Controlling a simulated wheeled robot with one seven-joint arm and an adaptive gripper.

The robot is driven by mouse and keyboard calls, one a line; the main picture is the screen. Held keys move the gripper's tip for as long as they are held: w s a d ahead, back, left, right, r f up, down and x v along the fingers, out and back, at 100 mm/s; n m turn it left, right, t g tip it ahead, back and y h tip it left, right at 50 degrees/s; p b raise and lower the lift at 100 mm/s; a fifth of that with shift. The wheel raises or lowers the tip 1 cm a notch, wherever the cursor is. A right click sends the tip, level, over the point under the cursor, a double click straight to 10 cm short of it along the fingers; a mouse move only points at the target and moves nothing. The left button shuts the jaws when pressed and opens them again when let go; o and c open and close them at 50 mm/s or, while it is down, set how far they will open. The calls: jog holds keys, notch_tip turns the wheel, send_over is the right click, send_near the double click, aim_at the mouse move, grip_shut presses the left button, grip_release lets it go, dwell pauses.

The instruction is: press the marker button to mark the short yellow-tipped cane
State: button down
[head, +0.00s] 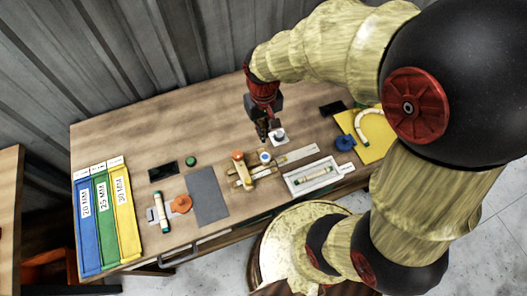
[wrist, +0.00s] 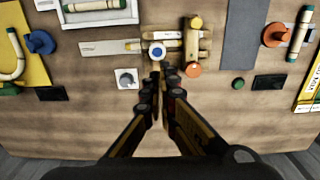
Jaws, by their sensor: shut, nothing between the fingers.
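A round blue button with a white rim (head: 265,156) stands at the wooden measuring jig (head: 242,172); it also shows in the wrist view (wrist: 157,53). My gripper (head: 264,138) points down at the table just behind the button. In the wrist view its fingers (wrist: 163,72) are together, empty, with their tips close to the button. Whether they touch it I cannot tell. A short yellowish piece (wrist: 133,46) lies along the jig beside the button, probably the cane. Its ends are too small to make out clearly.
A white square with a grey knob (wrist: 127,78) sits close beside the gripper. A white tray (head: 312,177) holds a green-tipped cane. A yellow board (head: 373,150) bears a curved cane. Blue, green and yellow bins (head: 105,215) stand left. The back-left tabletop is clear.

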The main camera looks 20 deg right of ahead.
aim_at(264, 158)
dwell(0.3)
notch_tip(264, 158, down, 14)
jog(key=shift+r+b, duration=0.1)
jog(key=shift+b, duration=0.85)
jog(key=shift+s+f+b, duration=0.1)
jog(key=shift+f+b, duration=0.55)
jog(key=shift+f, duration=0.6)
jog(key=shift+s, duration=0.1)
jog(key=shift+r, duration=0.1)
jog(key=shift+r+p, duration=0.25)
jog(key=shift+p, duration=0.15)
notch_tip(264, 158, up, 14)
jog(key=p, duration=0.3)
jog(key=shift+f+p, duration=0.15)
jog(key=shift+p, duration=0.15)
